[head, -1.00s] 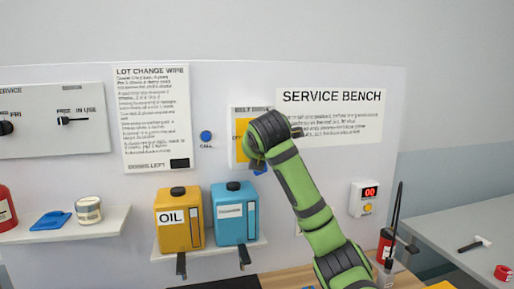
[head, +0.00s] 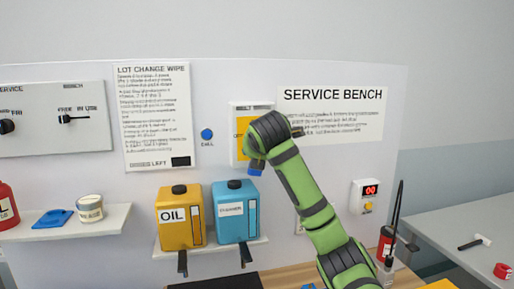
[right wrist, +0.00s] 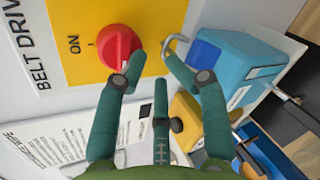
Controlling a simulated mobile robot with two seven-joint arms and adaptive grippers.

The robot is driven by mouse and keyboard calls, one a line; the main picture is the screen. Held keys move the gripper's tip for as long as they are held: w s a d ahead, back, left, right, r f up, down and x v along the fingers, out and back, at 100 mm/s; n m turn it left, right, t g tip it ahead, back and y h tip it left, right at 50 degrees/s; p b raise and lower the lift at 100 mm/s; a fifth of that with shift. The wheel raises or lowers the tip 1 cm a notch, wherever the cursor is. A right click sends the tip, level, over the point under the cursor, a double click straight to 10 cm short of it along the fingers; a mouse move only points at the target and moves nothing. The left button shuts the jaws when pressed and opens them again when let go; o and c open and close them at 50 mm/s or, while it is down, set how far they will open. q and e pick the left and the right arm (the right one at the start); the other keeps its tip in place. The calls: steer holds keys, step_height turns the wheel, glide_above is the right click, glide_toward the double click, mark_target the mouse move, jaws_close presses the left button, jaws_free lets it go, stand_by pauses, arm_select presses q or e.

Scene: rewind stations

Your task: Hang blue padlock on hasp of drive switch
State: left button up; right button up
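The drive switch is a white and yellow box (head: 241,133) on the wall panel, partly covered by my right arm. In the right wrist view its red knob (right wrist: 119,48) points near the ON mark. A blue padlock (right wrist: 204,54) shows beside it, its grey shackle (right wrist: 175,40) towards the switch, by one fingertip. In the head view a blue patch (head: 257,165) shows under my gripper. My right gripper (right wrist: 155,65) has its teal fingers spread, with nothing seen clamped between them. The hasp is not clear; I cannot tell whether the shackle passes through it. My left gripper is out of view.
Below the switch, a yellow oil jug (head: 180,217) and a blue jug (head: 236,212) stand on a small shelf. A counter box (head: 366,196) is at the right. A left shelf (head: 75,228) holds a tin and a blue item. A grey table (head: 465,225) is at the right.

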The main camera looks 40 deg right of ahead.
steer(key=shift+w+d+f, duration=0.4)
steer(key=shift+w+f, duration=0.1)
steer(key=shift+f, duration=0.25)
steer(key=v, duration=1.2)
steer(key=shift+d+r, duration=0.25)
steer(key=shift+s, duration=0.1)
